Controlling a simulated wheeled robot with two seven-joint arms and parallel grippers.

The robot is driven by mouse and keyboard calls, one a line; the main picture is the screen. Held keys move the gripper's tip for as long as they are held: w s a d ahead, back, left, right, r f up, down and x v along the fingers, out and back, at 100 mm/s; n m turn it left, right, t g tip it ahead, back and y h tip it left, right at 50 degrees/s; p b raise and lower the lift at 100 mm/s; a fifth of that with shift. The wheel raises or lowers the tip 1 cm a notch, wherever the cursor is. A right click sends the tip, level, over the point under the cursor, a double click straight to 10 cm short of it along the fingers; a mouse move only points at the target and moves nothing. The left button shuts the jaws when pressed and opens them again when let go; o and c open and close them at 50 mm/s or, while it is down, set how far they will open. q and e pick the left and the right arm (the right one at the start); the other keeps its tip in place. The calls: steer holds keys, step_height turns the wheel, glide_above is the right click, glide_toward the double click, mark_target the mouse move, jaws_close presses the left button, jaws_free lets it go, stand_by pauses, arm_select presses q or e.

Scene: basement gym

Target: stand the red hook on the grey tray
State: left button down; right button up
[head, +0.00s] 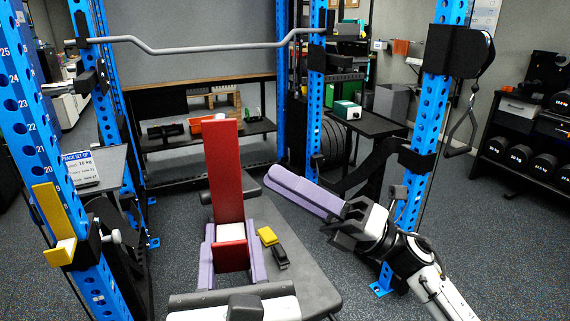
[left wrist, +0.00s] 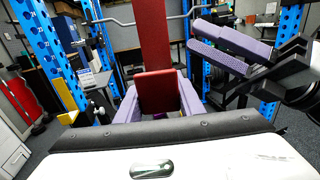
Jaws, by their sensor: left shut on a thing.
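The red hook (head: 224,165) is a tall red upright plate with a white block and a lower red part at its foot. My left gripper (head: 231,240) is shut on that lower part, one purple finger on each side. In the left wrist view the red hook (left wrist: 154,35) rises upright beyond the left gripper (left wrist: 158,92). A grey-topped stand (head: 112,165) at the left may be the grey tray; I cannot tell for sure. My right gripper (head: 285,185) is empty at the right, its purple fingers together and pointing up-left.
A dark bench (head: 310,285) lies below the held hook, with a yellow block (head: 267,236) and a black piece (head: 280,257) on it. Blue rack uprights (head: 425,120) stand on both sides. A yellow hook (head: 55,225) is on the left upright. A curved bar (head: 200,47) crosses behind.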

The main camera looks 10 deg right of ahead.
mark_target(225, 184)
arm_select(q)
steer(key=shift+r, duration=0.15)
arm_select(e)
step_height(225, 184, up, 5)
steer(key=s+n+g+h, duration=0.35)
steer(key=n+g, duration=0.55)
steer(key=n, duration=0.6)
steer(key=w+a, duration=0.1)
steer(key=a, duration=1.1)
steer(key=shift+a, duration=0.35)
steer(key=shift+f, duration=0.1)
jaws_close()
arm_select(q)
steer(key=c, duration=1.1)
jaws_free()
